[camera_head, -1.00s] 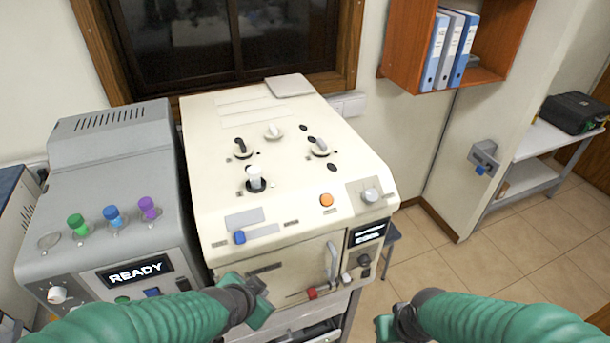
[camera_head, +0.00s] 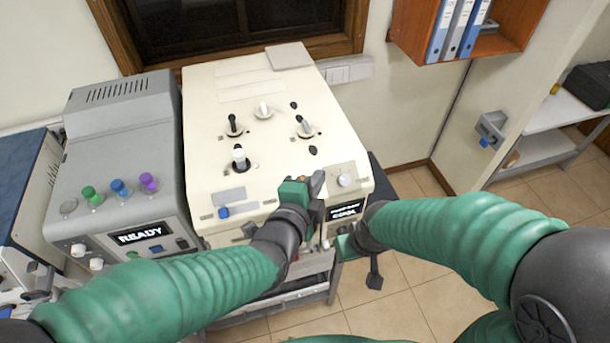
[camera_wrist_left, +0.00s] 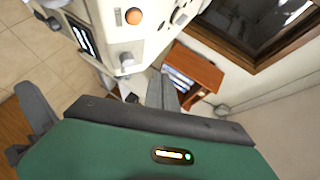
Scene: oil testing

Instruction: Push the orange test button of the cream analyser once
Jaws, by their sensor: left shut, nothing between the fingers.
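The cream analyser (camera_head: 265,140) stands in the middle of the head view, its sloping top carrying knobs and levers. The left wrist view shows the orange button (camera_wrist_left: 134,16) near the upper edge, apart from the gripper's dark finger parts (camera_wrist_left: 162,92).
A grey machine (camera_head: 125,160) reading READY, with green, blue and purple caps, stands close on the left. A blue button (camera_head: 223,212) is on the analyser's front left. Open floor (camera_head: 410,270) lies to the right, and a white shelf unit (camera_head: 545,130) stands beyond.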

